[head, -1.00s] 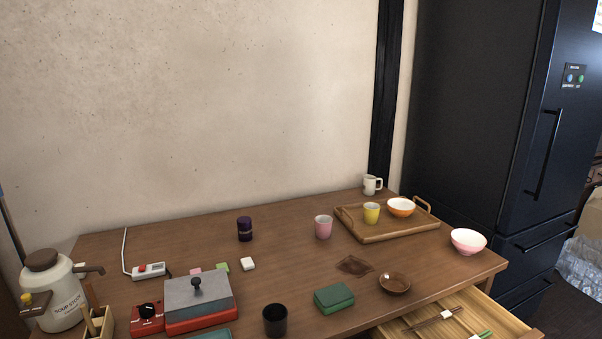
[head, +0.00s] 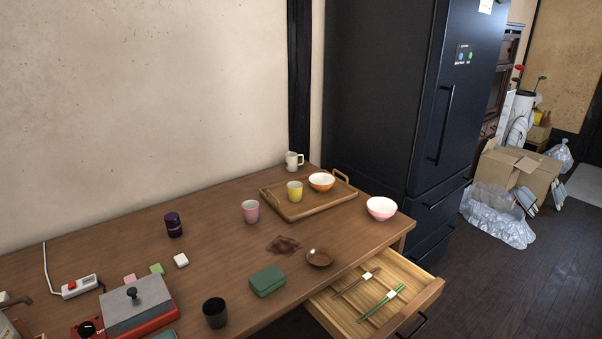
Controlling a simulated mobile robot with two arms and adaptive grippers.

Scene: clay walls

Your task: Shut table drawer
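The table drawer (head: 428,290) is pulled out from the front right of the wooden table (head: 215,258). Its light wood inside holds two pairs of chopsticks, one brown pair (head: 357,281) and one green pair (head: 382,302), each with a white band. A dark handle (head: 413,325) sits on the drawer's front. Neither of my grippers shows in the head view.
On the table are a tray (head: 283,212) with a yellow cup and an orange bowl, a pink bowl (head: 381,208), a brown dish (head: 319,257), a green case (head: 267,281) and a black cup (head: 215,312). A dark fridge (head: 385,100) stands behind right. Dark floor (head: 500,290) is open at right.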

